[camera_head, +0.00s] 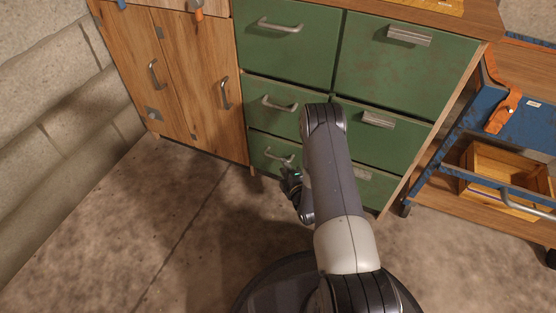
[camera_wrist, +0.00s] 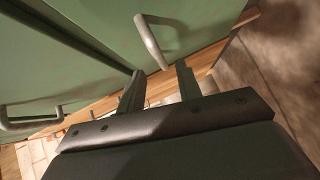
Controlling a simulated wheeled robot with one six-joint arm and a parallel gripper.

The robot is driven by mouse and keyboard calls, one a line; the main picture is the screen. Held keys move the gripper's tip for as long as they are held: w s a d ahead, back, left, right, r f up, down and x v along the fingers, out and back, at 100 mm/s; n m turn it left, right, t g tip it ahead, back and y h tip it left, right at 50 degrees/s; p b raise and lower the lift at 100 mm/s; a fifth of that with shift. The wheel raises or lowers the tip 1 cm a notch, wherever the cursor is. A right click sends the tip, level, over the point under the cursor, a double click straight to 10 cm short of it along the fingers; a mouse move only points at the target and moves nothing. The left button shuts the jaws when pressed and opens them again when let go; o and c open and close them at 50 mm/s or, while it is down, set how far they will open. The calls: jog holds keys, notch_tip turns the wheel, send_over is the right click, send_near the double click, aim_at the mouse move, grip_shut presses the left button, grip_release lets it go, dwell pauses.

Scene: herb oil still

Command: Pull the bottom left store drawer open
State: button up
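The bottom left store drawer (camera_head: 259,147) is the lowest green front in the left column, and it looks closed. Its metal bow handle (camera_head: 279,159) shows in the head view, just above and left of my gripper (camera_head: 291,180). In the wrist view my gripper (camera_wrist: 160,72) has its two fingers apart with nothing held. A metal handle (camera_wrist: 150,42), seemingly the bottom left one, lies just beyond the fingertips, with its lower end appearing between them. I cannot tell whether it touches them. My arm hides part of the right column's lower drawers.
Other green drawers stand above, including the middle left one (camera_head: 262,92), and to the right. A wooden cupboard (camera_head: 185,75) stands at left. A blue trolley (camera_head: 520,125) with a wooden box (camera_head: 500,172) is at right. The floor (camera_head: 150,230) at front left is clear.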

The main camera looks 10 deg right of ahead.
aim_at(278, 158)
jog(key=b+x, duration=0.1)
jog(key=x, duration=0.5)
jog(key=shift+w+b, duration=0.1)
jog(key=shift+b, duration=0.2)
grip_shut()
